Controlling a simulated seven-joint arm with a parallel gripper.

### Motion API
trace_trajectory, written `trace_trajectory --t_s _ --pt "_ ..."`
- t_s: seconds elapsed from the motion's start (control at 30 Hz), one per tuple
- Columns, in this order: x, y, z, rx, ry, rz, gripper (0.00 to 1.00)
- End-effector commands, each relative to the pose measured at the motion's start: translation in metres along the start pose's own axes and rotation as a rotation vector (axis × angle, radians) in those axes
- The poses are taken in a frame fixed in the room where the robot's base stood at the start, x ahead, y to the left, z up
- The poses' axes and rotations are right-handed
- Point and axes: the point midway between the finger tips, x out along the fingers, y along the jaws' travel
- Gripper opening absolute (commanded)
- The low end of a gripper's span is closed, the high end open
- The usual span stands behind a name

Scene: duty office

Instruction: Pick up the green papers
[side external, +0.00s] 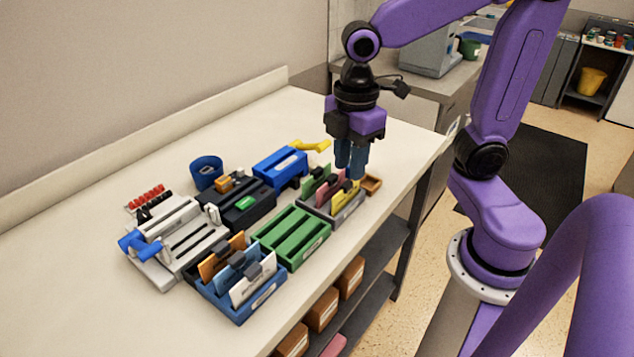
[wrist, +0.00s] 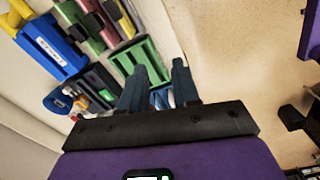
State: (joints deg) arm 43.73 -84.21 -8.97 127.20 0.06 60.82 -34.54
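The green papers (side external: 318,180) stand upright in a grey sorter (side external: 345,214), behind pink papers (side external: 328,193) and yellow papers (side external: 346,194). Dark clips show on the papers. The green papers also show in the wrist view (wrist: 82,27), at the upper left. My gripper (side external: 350,172) is above the table near the sorter, pointing down, with its fingertips in front of part of the sorter's far side. In the wrist view my gripper (wrist: 158,66) has its two blue fingers apart with nothing held between them. The lower part of the green papers is hidden.
An empty green slotted tray (side external: 292,236) sits beside the sorter. A blue box (side external: 280,168), a black box (side external: 240,212) and a blue sorter with orange, blue and white papers (side external: 238,300) stand close by.

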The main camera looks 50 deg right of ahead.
Motion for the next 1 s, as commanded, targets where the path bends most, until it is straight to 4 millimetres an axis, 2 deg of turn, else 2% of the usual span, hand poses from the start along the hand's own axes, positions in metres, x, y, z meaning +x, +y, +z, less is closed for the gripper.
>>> trace_trajectory --t_s 0.03,0.3,0.5,0.63,0.73,1.0 --pt "-0.004 0.016 -0.001 -0.016 -0.001 0.001 0.31" --pt "-0.026 0.091 0.01 -0.154 -0.009 -0.004 0.31" --pt "-0.036 0.127 0.026 -0.231 -0.012 -0.008 0.31" --pt "-0.039 0.137 0.032 -0.256 -0.013 -0.011 0.31" --pt "-0.034 0.138 0.033 -0.263 -0.014 -0.013 0.31" --pt "0.013 0.137 0.035 -0.263 -0.015 -0.017 0.31"
